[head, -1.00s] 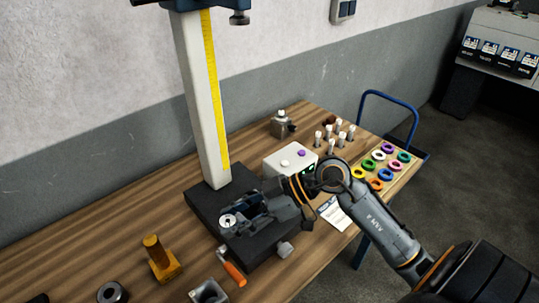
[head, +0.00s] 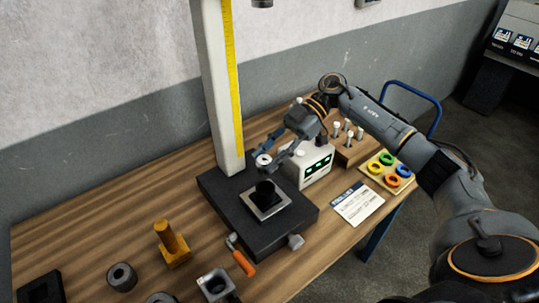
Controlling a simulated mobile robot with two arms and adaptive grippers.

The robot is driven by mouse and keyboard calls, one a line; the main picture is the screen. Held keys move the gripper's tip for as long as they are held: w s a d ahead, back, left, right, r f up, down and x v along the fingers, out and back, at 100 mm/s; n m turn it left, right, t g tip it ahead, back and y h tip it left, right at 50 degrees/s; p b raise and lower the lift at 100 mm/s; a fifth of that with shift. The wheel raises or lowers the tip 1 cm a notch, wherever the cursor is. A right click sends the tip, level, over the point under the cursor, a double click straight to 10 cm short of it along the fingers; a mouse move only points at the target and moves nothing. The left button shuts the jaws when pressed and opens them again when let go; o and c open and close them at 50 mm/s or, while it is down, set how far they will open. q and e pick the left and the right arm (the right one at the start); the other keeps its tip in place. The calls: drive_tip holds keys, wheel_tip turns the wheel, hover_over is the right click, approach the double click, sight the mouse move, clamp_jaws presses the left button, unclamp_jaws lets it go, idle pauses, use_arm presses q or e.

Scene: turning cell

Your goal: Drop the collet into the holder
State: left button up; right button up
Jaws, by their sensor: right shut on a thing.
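The collet (head: 263,160) is a small pale metal ring with a dark bore. My right gripper (head: 270,150) is shut on it, reaching in from the right with its fingers on either side. What looks like the holder (head: 265,191) is a black round part standing in a square metal plate on the black press base. The collet shows just above and behind the holder's top in the picture, apart from it. I cannot tell whether it is straight over the opening. My left gripper is not in view.
The press column (head: 220,90) with a yellow scale rises just left of the gripper. A white box with a green display (head: 312,167) stands close to the right.

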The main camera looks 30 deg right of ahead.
drive_tip(key=shift+f+b, duration=0.35)
drive_tip(key=shift+f, duration=0.1)
wheel_tip(320, 180, down, 4)
drive_tip(key=b, duration=0.4)
drive_tip(key=shift+f, duration=0.9)
drive_tip(key=shift+f, duration=0.35)
idle(0.6)
drive_tip(key=o, duration=1.3)
drive_tip(key=shift+o, duration=0.2)
drive_tip(key=v, duration=1.2)
